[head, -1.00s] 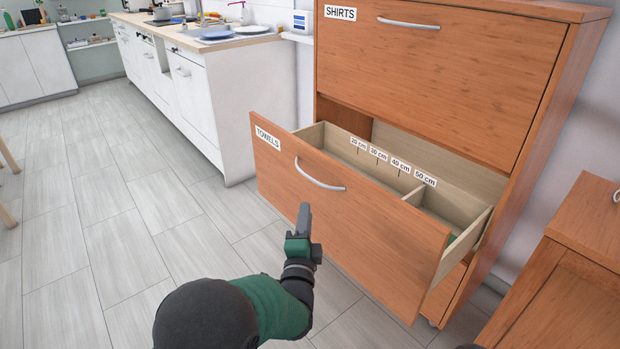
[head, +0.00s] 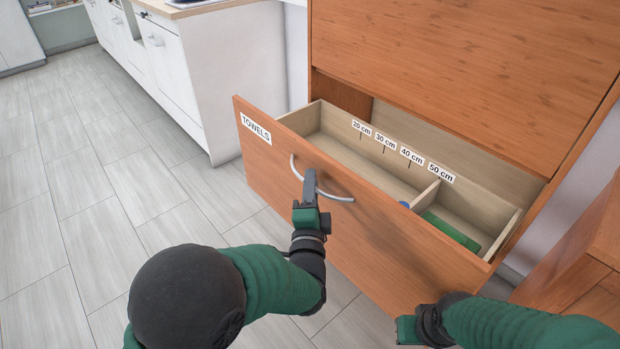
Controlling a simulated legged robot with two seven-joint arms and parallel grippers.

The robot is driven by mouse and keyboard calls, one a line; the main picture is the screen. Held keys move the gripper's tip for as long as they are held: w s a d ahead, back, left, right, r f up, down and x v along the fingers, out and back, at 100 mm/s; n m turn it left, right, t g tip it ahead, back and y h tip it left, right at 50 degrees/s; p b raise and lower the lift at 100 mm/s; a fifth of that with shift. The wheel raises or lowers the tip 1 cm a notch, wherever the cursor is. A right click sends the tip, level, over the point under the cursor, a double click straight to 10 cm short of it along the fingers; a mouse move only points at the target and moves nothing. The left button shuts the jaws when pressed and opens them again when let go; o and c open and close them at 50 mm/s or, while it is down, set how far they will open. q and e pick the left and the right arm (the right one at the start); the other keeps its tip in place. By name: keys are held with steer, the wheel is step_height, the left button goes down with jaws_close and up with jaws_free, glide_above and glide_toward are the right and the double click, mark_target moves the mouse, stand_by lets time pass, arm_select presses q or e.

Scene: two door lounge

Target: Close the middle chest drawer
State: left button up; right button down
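The middle chest drawer (head: 345,225), a wooden front labelled TOWELS with a curved silver handle (head: 335,194), stands pulled well out of the chest (head: 450,60). Its inside shows a divider and marks from 20 cm to 50 cm. A green item (head: 452,230) lies in the right compartment, and a small blue item (head: 404,204) shows beside the divider. My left gripper (head: 309,183) points at the drawer front and overlaps the handle in view; contact and finger opening are unclear. My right gripper (head: 405,330) is low by the front's lower right; its fingers are not clearly visible.
A white kitchen counter (head: 200,80) stands behind on the left. A lower wooden cabinet (head: 575,265) stands close on the right of the chest. The tiled floor (head: 90,220) on the left is clear.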

arm_select(q)
steer(key=shift+d, duration=0.1)
steer(key=shift+c, duration=0.2)
jaws_close()
steer(key=shift+f, duration=0.2)
stand_by(0.8)
